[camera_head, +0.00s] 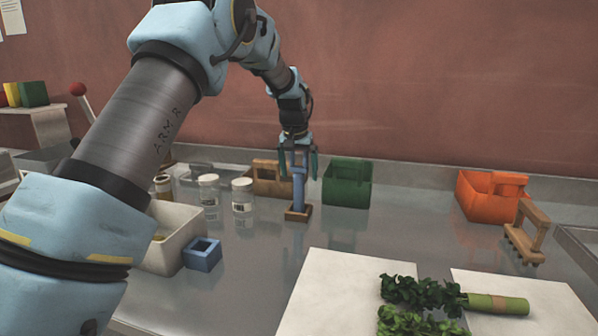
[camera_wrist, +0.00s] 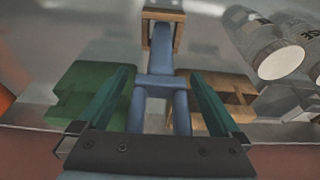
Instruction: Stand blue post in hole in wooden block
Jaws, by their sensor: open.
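The blue post (camera_head: 298,190) stands upright, its lower end at the small wooden block (camera_head: 298,214) on the steel table. In the wrist view, the post (camera_wrist: 161,60) has a forked upper part with a crossbar, and its foot meets the wooden block (camera_wrist: 164,10). It looks seated in the block's hole, but the exact depth is hidden. My gripper (camera_head: 299,163) is above the block, pointing down, around the post's upper part. In the wrist view its two green fingers (camera_wrist: 161,76) are open, one on each side of the post, with visible gaps.
A green bin (camera_head: 347,184) stands close right of my gripper, and a wooden carrier (camera_head: 268,178) close left. White-lidded jars (camera_head: 242,195), a cream bin (camera_head: 172,240) and a blue square holder (camera_head: 202,255) are further left. An orange bin (camera_head: 488,198) is far right. White boards lie in front.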

